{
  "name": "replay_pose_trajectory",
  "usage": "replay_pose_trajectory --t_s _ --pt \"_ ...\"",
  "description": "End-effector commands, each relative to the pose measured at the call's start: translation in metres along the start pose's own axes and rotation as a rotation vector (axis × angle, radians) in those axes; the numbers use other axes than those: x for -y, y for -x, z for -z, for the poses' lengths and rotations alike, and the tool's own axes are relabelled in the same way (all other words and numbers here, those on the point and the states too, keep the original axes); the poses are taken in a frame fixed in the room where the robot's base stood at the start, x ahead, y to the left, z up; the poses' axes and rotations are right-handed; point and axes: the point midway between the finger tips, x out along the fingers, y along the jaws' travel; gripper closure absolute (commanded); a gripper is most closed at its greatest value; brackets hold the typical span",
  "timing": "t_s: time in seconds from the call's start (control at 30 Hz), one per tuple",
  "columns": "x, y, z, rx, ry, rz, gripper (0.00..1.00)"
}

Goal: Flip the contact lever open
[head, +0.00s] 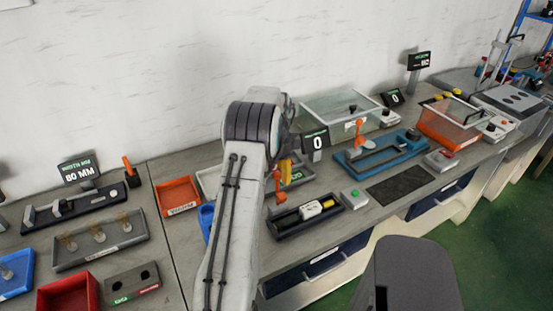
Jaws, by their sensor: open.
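The other orange lever (358,134) stands upright on a blue frame fixture (372,158) to the right. My arm rises through the middle of the view and bends over at the top. Its end is hidden behind my own arm links, so my gripper does not show. A yellow piece behind the arm is partly hidden.
A display reading 0 (316,141) stands behind the fixture. A dark tray (293,226) with white and yellow parts and a green button box (354,198) lie in front. A clear-lidded box (340,108) stands behind. A dark mat (400,185) is bare. Orange bin (180,196) sits left.

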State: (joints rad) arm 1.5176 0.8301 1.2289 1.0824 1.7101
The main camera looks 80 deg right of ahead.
Motion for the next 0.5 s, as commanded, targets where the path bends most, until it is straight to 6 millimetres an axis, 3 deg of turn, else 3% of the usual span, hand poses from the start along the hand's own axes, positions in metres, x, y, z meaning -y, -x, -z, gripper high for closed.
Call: replay_pose_trajectory --t_s 0.5 --pt "0.001 0.083 0.0 0.001 0.0 0.005 0.48"
